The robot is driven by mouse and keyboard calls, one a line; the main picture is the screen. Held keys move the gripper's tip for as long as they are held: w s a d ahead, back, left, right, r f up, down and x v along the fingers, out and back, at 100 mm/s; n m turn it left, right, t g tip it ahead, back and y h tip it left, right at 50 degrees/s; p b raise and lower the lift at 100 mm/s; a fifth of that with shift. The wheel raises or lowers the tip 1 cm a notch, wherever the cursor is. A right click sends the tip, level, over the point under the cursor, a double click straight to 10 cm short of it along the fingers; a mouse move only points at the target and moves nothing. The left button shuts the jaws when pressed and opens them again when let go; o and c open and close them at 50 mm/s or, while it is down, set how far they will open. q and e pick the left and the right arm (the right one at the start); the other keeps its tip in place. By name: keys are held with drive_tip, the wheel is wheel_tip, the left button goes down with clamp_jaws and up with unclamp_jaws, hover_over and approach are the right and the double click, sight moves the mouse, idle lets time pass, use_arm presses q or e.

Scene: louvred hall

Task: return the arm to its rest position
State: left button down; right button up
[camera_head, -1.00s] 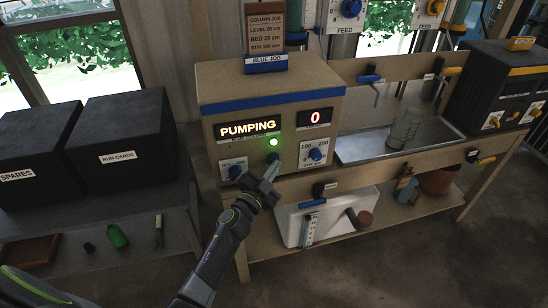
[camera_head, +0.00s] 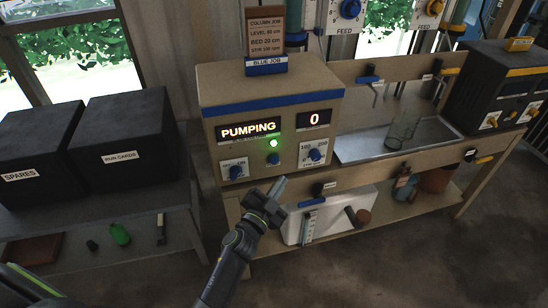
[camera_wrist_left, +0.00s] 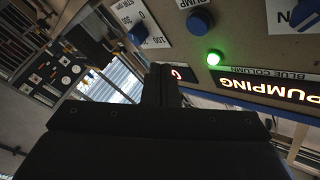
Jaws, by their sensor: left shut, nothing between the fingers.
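My left gripper (camera_head: 277,190) is shut and empty. It is in front of and below the control box (camera_head: 270,97), apart from its knobs as far as the head view shows. The box display reads PUMPING (camera_head: 249,130) and a second display reads 0 (camera_head: 315,119). A green lamp (camera_head: 273,143) is lit above a blue button (camera_head: 273,159). In the left wrist view the dark gripper (camera_wrist_left: 160,85) fills the lower middle, with the lit green lamp (camera_wrist_left: 213,58) and the box face beyond it. My right gripper is not in view.
The box stands on a wooden bench with a metal tray (camera_head: 365,152) holding a glass beaker (camera_head: 403,130). A white bin (camera_head: 330,222) sits on the lower shelf. Two black boxes stand on the left table. The floor at the lower right is clear.

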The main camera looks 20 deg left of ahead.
use_arm(q)
drive_tip(key=shift+f, duration=0.1)
drive_tip(key=s+a+f+n+g+y+p, duration=0.1)
drive_tip(key=s+a+f+n+g, duration=0.15)
drive_tip(key=s+f, duration=0.55)
drive_tip(key=s+a+f+n+g+y+p, duration=0.1)
drive_tip(key=s+a+f+n+g+y, duration=0.15)
drive_tip(key=f, duration=0.95)
drive_tip(key=s+a+f+n+g+y+p, duration=0.1)
drive_tip(key=s+a+f+g, duration=0.4)
drive_tip(key=f, duration=0.4)
drive_tip(key=s+a+f+n+g, duration=0.1)
drive_tip(key=s+f, duration=0.3)
drive_tip(key=s, duration=0.7)
drive_tip(key=s+a+f+n+g+p, duration=0.1)
drive_tip(key=s+f+g, duration=0.3)
drive_tip(key=s, duration=0.7)
drive_tip(key=s+a+f+n+g, duration=0.2)
drive_tip(key=s+f, duration=0.3)
drive_tip(key=s, duration=0.6)
drive_tip(key=shift+s+g, duration=0.25)
drive_tip(key=shift+g, duration=0.25)
